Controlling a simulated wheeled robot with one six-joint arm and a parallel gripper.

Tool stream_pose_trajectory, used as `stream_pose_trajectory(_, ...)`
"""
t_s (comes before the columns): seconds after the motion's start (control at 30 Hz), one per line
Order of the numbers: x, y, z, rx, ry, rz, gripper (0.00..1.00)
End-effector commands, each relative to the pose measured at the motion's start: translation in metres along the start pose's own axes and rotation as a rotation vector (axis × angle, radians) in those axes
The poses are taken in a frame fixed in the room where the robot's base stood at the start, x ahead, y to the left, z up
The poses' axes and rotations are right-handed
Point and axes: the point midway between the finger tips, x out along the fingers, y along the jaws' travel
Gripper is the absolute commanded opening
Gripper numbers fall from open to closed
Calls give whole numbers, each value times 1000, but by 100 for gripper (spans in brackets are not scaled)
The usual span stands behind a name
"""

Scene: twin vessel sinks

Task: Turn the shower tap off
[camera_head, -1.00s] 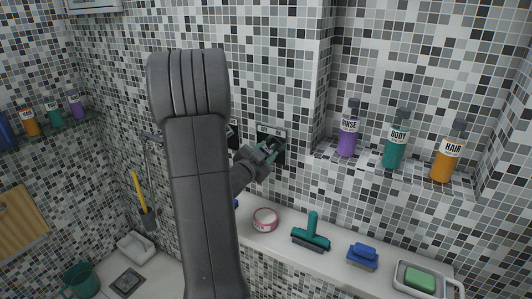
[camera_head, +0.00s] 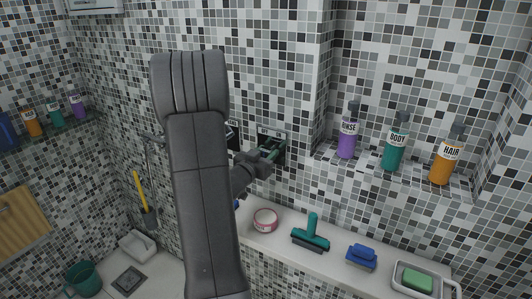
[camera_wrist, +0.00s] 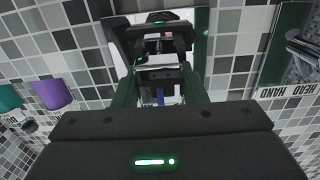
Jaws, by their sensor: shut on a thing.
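The shower tap's dark wall plate (camera_head: 271,132) is on the mosaic wall, left of the bottle niche. Its dark handle sits in front of the plate, mostly hidden by my gripper (camera_head: 270,154). In the wrist view, my gripper (camera_wrist: 160,48) has its two dark fingers around the black tap handle (camera_wrist: 159,18), shut on it. A small green light shows on the handle side. I cannot read the handle's exact angle or the plate's full marking.
A second plate (camera_wrist: 287,60) marked HEAD and HAND is beside the tap. Purple (camera_head: 348,138), green (camera_head: 394,147) and orange (camera_head: 447,159) bottles stand in the niche. A pink tin (camera_head: 265,219), green squeegee (camera_head: 311,236) and blue brush (camera_head: 362,256) lie on the ledge below.

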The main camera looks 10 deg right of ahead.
Motion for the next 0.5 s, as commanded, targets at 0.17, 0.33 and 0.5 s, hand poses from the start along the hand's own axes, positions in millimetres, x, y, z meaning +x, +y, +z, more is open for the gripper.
stream_pose_trajectory(0.17, 0, 0, 0, -28, 0, 0, 15)
stream_pose_trajectory(0.33, 0, 0, 0, -33, 1, 0, 15)
stream_pose_trajectory(0.5, 0, 0, 0, -33, 1, 0, 15)
